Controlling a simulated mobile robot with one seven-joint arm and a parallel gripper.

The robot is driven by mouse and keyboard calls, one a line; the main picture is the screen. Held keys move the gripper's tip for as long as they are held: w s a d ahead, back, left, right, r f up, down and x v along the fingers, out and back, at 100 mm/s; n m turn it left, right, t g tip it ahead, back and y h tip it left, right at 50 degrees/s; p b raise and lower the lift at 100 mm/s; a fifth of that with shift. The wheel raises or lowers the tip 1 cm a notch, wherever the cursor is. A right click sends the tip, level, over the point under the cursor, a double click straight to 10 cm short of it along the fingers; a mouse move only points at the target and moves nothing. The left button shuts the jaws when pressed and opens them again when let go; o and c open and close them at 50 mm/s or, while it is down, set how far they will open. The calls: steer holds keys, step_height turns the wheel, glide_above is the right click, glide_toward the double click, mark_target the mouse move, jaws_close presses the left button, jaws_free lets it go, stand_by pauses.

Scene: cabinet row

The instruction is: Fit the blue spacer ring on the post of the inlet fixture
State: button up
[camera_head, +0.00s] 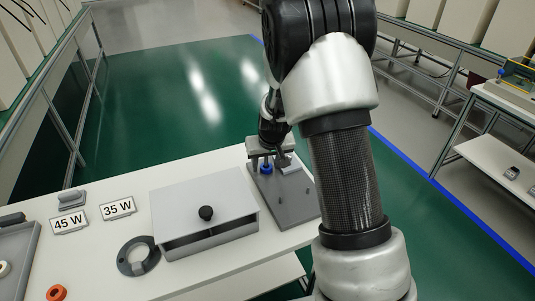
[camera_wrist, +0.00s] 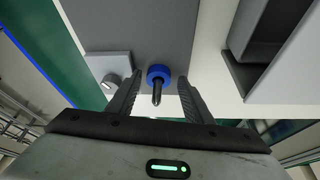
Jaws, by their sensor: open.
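The blue spacer ring (camera_wrist: 158,72) sits around a dark post (camera_wrist: 157,92) in the wrist view, and the post's tip sticks out through it. The post stands on the grey plate of the inlet fixture (camera_wrist: 130,25). In the head view the ring (camera_head: 265,169) shows near the back left of the fixture plate (camera_head: 287,205). My gripper (camera_wrist: 159,77) is open, with one finger on each side of the ring and post. In the head view my gripper (camera_head: 265,160) is over the ring and partly hides the post. Whether the ring is fully seated is unclear.
A light block (camera_wrist: 108,73) stands on the plate beside the post. A grey box with a black knob (camera_head: 206,213) stands left of the fixture. A dark grey ring-shaped part (camera_head: 125,262), an orange ring (camera_head: 57,292) and "45 W" (camera_head: 69,222) and "35 W" (camera_head: 118,209) signs are farther left.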

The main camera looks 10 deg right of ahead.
steer(key=p+v, duration=0.3)
steer(key=v, duration=1.4)
steer(key=shift+s, duration=0.1)
